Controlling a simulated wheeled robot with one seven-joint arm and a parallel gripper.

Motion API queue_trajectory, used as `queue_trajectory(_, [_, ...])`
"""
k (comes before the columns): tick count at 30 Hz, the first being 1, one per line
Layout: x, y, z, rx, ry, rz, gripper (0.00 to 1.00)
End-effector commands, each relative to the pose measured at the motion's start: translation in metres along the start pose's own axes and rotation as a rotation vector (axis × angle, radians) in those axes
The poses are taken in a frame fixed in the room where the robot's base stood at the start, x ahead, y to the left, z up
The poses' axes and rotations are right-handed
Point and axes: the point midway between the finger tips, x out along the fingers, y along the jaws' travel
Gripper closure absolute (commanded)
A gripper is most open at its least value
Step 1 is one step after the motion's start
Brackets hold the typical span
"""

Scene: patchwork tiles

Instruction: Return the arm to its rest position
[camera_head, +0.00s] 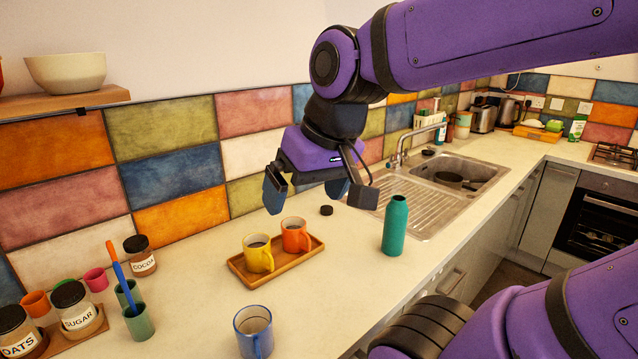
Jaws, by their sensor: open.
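My purple arm reaches in from the right, over the counter. My gripper (312,201) is open, with nothing between its dark fingers. It hangs above the counter, just behind and above a wooden tray (262,284). The tray holds a yellow mug (258,256) and an orange mug (296,235). A small black lid (326,210) lies on the counter near the gripper. More of my purple body shows at the lower right.
A teal bottle (395,226) stands right of the tray, by the sink (455,176). A blue mug (254,332) stands in front. Jars, including a cocoa jar (140,256), and small cups are at left. A tiled wall (171,175) rises behind. A shelf (60,105) holds a bowl (67,72).

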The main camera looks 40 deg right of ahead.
Motion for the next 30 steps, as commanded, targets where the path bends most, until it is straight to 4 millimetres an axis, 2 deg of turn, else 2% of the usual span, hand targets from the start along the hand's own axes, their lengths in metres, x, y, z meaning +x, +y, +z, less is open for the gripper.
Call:
queue_trajectory(3, [-0.013,0.004,0.008,-0.09,0.062,0.039,0.0])
queue_trajectory(7, [-0.019,0.006,0.011,-0.132,0.091,0.061,0.0])
queue_trajectory(30, [-0.019,0.007,0.011,-0.138,0.094,0.065,0.0])
